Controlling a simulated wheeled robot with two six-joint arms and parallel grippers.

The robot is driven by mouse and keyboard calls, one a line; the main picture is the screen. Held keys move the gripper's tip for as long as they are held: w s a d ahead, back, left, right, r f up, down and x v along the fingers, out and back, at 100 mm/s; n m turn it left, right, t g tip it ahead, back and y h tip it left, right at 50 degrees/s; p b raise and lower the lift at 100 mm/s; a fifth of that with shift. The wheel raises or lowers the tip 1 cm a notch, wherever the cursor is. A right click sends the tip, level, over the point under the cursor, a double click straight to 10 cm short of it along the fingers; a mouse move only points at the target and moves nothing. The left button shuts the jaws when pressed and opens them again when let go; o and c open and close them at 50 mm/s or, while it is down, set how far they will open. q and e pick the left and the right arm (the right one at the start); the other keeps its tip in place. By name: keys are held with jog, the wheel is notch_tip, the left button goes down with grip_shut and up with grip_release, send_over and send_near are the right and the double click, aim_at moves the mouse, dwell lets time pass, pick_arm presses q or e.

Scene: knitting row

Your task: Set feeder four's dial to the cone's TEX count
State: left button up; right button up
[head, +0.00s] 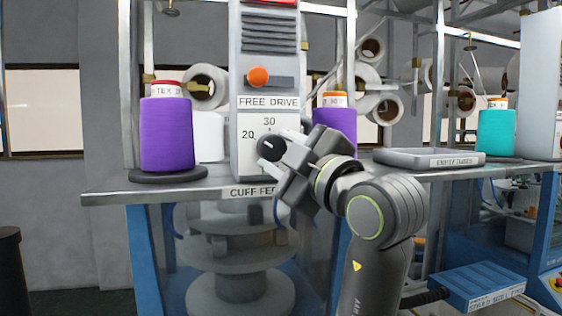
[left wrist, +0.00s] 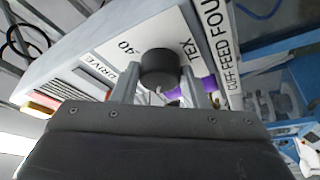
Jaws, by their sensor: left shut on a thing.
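The feeder's black dial knob (head: 267,148) is on the white face of a grey unit (head: 252,132), where 20 and 30 are readable in the head view. The knob (left wrist: 160,68) also shows in the left wrist view, with 40 and TEX printed around it. My left gripper (head: 283,146) is shut on the knob, one finger on each side. I cannot tell which number the knob points to. A purple cone (head: 167,135) stands left of the unit; its top label starts with TEX, and its number is unclear. My right gripper is not in view.
An orange button (head: 258,77) sits above the FREE DRIVE label. Another purple cone (head: 336,118) stands behind my gripper, partly hidden. A grey tray (head: 427,158) and a teal cone (head: 496,134) stand to the right. The shelf edge (head: 160,195) runs below.

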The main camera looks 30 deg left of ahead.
pick_arm(q)
jog(key=shift+n+g, duration=0.3)
jog(key=shift+n, duration=0.2)
jog(key=o, duration=1)
jog(key=shift+w, duration=0.1)
jog(key=shift+s+d+f+b, duration=0.2)
jog(key=shift+d+f+b, duration=0.05)
jog(key=shift+d+b, duration=0.25)
jog(key=shift+b+v, duration=5.55)
jog(key=shift+v, duration=2.6)
jog(key=shift+r, duration=0.2)
